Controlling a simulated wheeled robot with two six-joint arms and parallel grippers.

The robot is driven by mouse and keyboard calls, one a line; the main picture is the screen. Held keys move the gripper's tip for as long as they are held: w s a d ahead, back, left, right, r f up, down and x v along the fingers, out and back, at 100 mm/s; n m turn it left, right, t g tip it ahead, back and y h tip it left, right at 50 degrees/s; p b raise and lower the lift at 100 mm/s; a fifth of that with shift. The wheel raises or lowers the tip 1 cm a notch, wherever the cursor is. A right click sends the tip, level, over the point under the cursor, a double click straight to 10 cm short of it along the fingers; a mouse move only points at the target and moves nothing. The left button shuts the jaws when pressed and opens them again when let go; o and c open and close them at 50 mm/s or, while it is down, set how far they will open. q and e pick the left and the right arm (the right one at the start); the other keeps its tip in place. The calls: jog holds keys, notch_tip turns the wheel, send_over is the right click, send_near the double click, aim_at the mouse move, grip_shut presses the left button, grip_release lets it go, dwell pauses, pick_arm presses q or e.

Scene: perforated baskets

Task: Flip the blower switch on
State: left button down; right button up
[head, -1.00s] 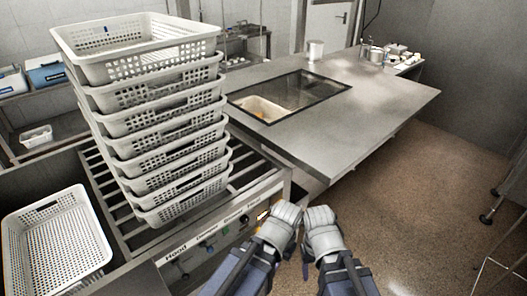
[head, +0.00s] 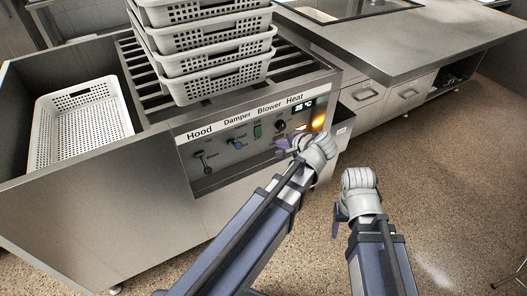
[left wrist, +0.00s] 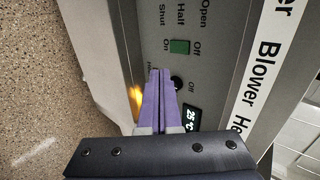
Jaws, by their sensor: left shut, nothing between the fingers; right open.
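The blower switch (head: 257,131) is a small green rocker on the front control panel (head: 240,140), under the "Blower" label. In the left wrist view the green switch (left wrist: 180,46) shows with "On" and "Off" printed at its sides; I cannot tell which way it is tipped. My left gripper (head: 283,144) is shut and empty in front of the panel, below and right of the switch. In the left wrist view its purple fingers (left wrist: 160,72) are pressed together, tips near the switch but apart from it in the picture. My right gripper (head: 337,224) is open, off to the right over the floor.
A black heat knob (head: 280,125), a small display (head: 304,104) and an orange glowing light (head: 318,122) sit right of the switch. Damper (head: 237,144) and hood (head: 203,158) controls are left of it. Stacked white baskets (head: 215,82) stand above. Floor in front is clear.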

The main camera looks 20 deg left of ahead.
pick_arm(q)
jog(key=shift+w+a+f+m+t+b, duration=0.3)
jog(key=shift+w+a+f+b, duration=0.1)
jog(key=shift+w, duration=0.1)
pick_arm(e)
jog(key=shift+s+d+f, duration=0.1)
jog(key=shift+f, duration=0.85)
